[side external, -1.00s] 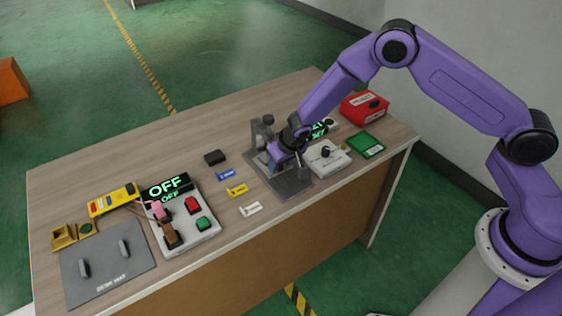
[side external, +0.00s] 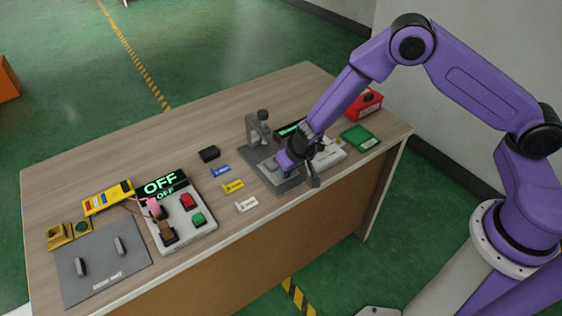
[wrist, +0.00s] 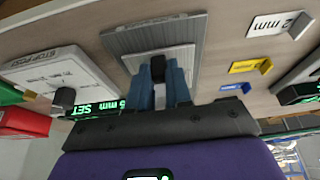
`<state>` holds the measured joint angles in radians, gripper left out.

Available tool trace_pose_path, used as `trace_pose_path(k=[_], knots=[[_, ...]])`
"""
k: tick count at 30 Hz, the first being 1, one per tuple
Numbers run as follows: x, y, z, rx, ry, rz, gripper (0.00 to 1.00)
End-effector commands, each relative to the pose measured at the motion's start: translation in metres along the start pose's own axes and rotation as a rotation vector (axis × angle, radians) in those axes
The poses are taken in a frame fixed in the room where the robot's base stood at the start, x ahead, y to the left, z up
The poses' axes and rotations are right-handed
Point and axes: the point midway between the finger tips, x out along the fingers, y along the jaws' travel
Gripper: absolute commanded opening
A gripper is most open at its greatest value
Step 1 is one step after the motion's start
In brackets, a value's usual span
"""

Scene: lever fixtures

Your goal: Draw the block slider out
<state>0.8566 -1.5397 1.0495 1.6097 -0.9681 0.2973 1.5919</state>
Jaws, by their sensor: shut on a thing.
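The grey slider fixture (side external: 289,186) lies on the table, with an upright arch and dark knob (side external: 258,128) at its back. Its ridged grey base also shows at the top of the wrist view (wrist: 125,40). My gripper (side external: 281,164) is low over the fixture's front part, clear of the arch. In the wrist view, its blue fingers (wrist: 158,76) are shut on the dark grip of the block slider (wrist: 158,66). The slider's lighter block shows only partly behind the fingers. The contact is hidden by my gripper in the side view.
A white box with a dark knob (wrist: 63,97) sits close beside the fixture, with a lit display (wrist: 97,109) nearby. Blue (side external: 221,171), yellow (side external: 233,187) and white (side external: 247,205) tags lie to the left. The table's front edge is close to the fixture.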

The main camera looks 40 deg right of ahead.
Motion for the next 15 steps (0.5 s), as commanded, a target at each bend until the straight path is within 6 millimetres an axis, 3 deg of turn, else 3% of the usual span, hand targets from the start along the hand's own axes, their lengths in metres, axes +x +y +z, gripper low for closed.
trace_pose_path(k=[6,15], knots=[[-0.008,0.000,0.020,-0.002,0.000,0.000,0.00],[-0.011,0.000,0.027,-0.001,-0.002,0.001,0.00]])
